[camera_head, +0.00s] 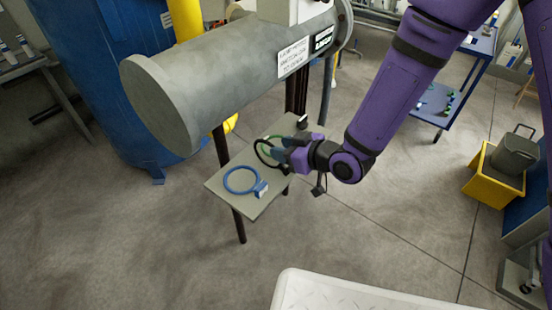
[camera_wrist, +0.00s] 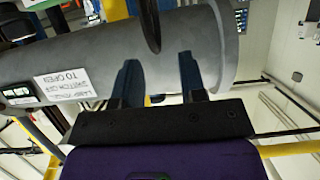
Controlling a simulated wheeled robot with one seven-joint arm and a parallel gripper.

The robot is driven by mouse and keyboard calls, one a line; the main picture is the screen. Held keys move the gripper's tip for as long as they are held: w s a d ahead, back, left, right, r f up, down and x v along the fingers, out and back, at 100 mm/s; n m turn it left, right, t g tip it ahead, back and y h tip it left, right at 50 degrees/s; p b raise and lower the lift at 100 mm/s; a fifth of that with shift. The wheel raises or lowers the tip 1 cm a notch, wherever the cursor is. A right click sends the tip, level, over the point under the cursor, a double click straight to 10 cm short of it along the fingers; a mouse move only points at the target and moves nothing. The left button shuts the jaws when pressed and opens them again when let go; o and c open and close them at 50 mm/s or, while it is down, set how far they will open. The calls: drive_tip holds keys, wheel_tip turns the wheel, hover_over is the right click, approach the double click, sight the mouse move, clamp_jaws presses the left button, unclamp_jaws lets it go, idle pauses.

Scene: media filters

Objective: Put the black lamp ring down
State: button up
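The black lamp ring (camera_head: 255,150) is at the tip of my gripper (camera_head: 279,156), over the far part of a small grey shelf in the head view. In the wrist view the black ring (camera_wrist: 151,22) shows nearly edge-on, just beyond the fingertips of my gripper (camera_wrist: 158,62). The two fingers are apart, and the grey cylinder shows through the gap with nothing seen between them. Whether the ring touches a finger or the shelf, I cannot tell. A blue ring (camera_head: 228,178) with a pale block lies flat on the shelf's near part.
The grey shelf (camera_head: 247,207) stands on dark legs under a large grey cylinder (camera_head: 190,90). A green ring (camera_head: 271,140) is partly hidden behind the black ring. A blue tank (camera_head: 100,80) is at left, a yellow bin (camera_head: 482,185) at right. Open floor surrounds the shelf's front.

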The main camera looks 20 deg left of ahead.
drive_tip(key=shift+w+x, duration=0.2)
drive_tip(key=shift+x, duration=2.5)
drive_tip(key=shift+d+f, duration=0.1)
drive_tip(key=shift+f, duration=0.05)
clamp_jaws()
